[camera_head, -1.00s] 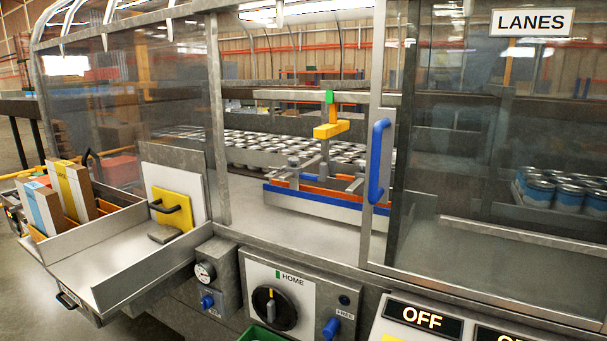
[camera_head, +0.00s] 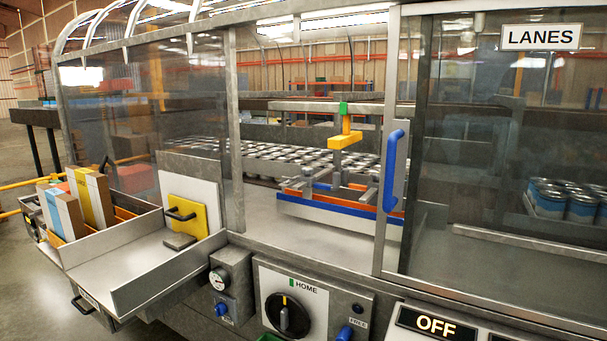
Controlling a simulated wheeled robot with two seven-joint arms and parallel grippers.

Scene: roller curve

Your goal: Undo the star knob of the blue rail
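The blue rail (camera_head: 338,216) lies low inside the machine, behind the front opening, with an orange rail (camera_head: 357,197) just behind it. Grey clamp brackets stand over the rails, and a small blue part (camera_head: 322,186) shows among them. I cannot tell whether this is the star knob; no star shape is clear at this size. The sliding door's edge and its blue handle (camera_head: 393,170) stand in front of the rails' right end. Neither of my grippers is in view.
A yellow block (camera_head: 345,140) hangs on a post above the rails. Many cans (camera_head: 290,157) stand behind. The HOME dial (camera_head: 287,316) is below the opening. A tray (camera_head: 130,268) with cartons and a yellow plate (camera_head: 188,213) sticks out at left. Clear glass covers the right.

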